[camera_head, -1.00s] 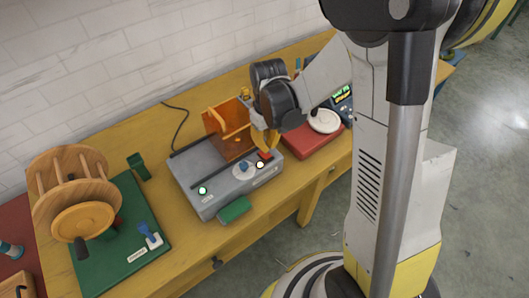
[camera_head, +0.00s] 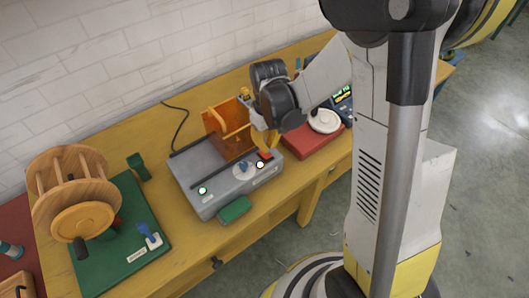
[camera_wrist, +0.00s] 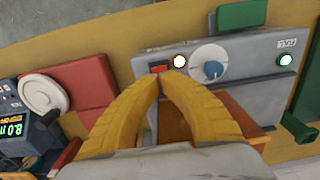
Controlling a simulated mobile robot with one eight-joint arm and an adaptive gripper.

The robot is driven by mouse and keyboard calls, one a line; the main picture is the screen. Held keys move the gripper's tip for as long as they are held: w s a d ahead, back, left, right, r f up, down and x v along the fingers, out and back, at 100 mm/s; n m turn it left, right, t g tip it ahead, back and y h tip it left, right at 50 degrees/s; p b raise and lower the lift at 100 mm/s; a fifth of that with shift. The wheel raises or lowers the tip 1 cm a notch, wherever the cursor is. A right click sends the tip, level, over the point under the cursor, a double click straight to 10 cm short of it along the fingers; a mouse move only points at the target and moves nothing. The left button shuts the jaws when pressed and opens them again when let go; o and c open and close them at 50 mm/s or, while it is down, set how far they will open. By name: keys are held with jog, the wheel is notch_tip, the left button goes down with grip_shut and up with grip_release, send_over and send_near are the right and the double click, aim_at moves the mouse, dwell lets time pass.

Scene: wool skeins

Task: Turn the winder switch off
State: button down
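The grey machine (camera_head: 213,183) on the bench carries a small red switch (camera_head: 264,156) near its right end. In the wrist view the red switch (camera_wrist: 160,69) sits just beyond my fingertips, beside a lit white lamp (camera_wrist: 180,61). My gripper (camera_head: 268,150) has its yellow fingers pointing down over this end of the machine. In the wrist view the fingers of my gripper (camera_wrist: 163,76) converge with their tips together, at the near edge of the red switch and partly covering it. I cannot tell whether they touch it or which way it is tipped.
A blue-knobbed dial (camera_wrist: 210,71) and a lit green lamp (camera_wrist: 284,59) share the panel. An orange guard (camera_head: 222,122) stands behind. A red scale (camera_head: 311,139) is close on the right. A green-based wooden reel (camera_head: 70,196) with a blue lever (camera_head: 148,232) stands left.

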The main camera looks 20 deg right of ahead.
aim_at(267, 155)
jog(key=shift+f+b, duration=1.8)
jog(key=shift+f, duration=0.3)
dwell(0.6)
jog(key=shift+r, duration=0.15)
jog(key=shift+r+p, duration=2.5)
jog(key=shift+r, duration=0.9)
jog(key=shift+r, duration=0.2)
jog(key=s+r+m+t+b, duration=0.1)
jog(key=s+r+m+t, duration=0.2)
jog(key=s+r+t, duration=0.4)
jog(key=shift+s+r+m, duration=0.3)
jog(key=shift+s+r, duration=2.6)
jog(key=shift+r, duration=1.2)
